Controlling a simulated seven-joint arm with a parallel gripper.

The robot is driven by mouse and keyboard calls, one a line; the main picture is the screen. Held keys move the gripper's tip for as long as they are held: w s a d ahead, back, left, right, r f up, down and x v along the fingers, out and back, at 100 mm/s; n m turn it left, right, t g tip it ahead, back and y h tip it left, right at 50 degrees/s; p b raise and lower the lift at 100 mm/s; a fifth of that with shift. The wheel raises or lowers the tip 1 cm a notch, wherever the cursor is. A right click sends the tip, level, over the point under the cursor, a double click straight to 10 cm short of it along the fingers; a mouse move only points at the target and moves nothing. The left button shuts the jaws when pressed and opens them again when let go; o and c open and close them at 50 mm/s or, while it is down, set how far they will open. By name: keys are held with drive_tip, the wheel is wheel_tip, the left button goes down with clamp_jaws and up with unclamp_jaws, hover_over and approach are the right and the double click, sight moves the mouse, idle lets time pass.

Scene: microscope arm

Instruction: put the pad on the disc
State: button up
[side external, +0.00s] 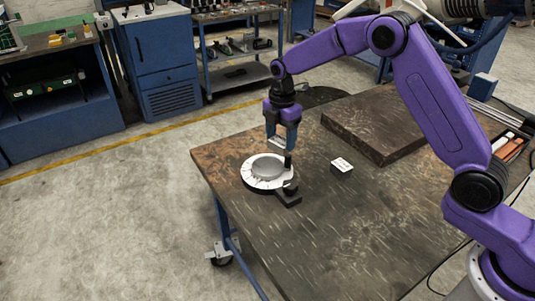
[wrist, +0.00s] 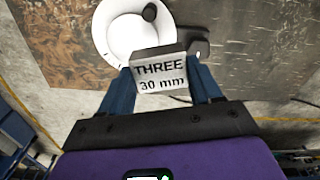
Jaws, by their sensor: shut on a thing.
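A white disc (side external: 252,182) with a raised grey round centre lies near the table's far left corner; it also shows in the wrist view (wrist: 113,38). My gripper (side external: 281,146) points down above the disc's far right side. In the wrist view my gripper (wrist: 160,72) is shut on a pale block (wrist: 160,77) marked "THREE 30 mm", held between the two blue fingers. No other thing in view is clearly the pad.
A black post with a dark foot (side external: 287,198) stands at the disc's right edge, close to my gripper. A small white-topped block (side external: 342,165) sits to the right on the table (side external: 345,230). A dark raised slab (side external: 385,118) lies behind. The front of the table is clear.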

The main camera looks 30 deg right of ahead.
drive_tip(key=w+f, duration=0.2)
drive_tip(key=f, duration=0.1)
drive_tip(key=w+a+f, duration=0.1)
drive_tip(key=w+f, duration=0.2)
drive_tip(key=shift+w, duration=0.1)
drive_tip(key=shift+a+f, duration=0.1)
drive_tip(key=shift+f, duration=1.4)
drive_tip(key=shift+f, duration=0.15)
drive_tip(key=o, duration=1.6)
wheel_tip(320, 180, up, 12)
